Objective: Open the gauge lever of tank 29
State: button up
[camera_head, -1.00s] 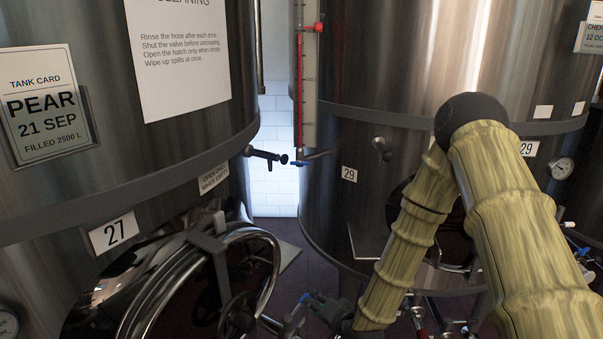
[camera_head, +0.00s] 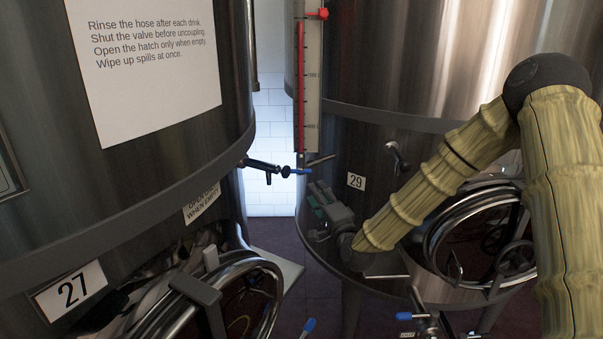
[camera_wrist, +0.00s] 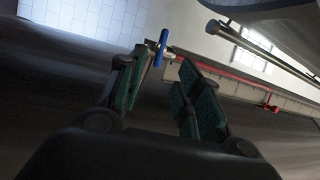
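Tank 29 (camera_head: 400,75) stands on the right, with its number plate (camera_head: 356,181) at mid-height. Its sight gauge (camera_head: 312,85), a pale strip with a red column, runs down its left edge. A small blue lever (camera_head: 295,171) sits at the gauge's lower end. My gripper (camera_head: 318,197) is below and slightly right of this lever, in front of the tank's wall. In the wrist view my gripper (camera_wrist: 163,70) is open and empty. The blue lever (camera_wrist: 161,47) shows beyond the gap between the fingertips, nearer the left one. I cannot tell whether they touch.
Tank 27 (camera_head: 220,110) stands close on the left, with a dark valve (camera_head: 262,165) jutting toward the blue lever. Its round hatch (camera_head: 245,270) is below. A handle (camera_head: 397,155) and hatch (camera_head: 470,235) are on tank 29. A narrow gap separates the tanks.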

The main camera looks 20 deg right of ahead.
aim_at(302, 172)
jog(key=p+x, duration=0.1)
jog(key=x, duration=0.3)
jog(key=p+x, duration=0.2)
jog(key=x, duration=0.2)
jog(key=shift+w+a+r, duration=0.15)
jog(key=shift+w+r, duration=0.1)
jog(key=shift+w, duration=0.75)
jog(key=shift+a, duration=0.1)
grip_shut()
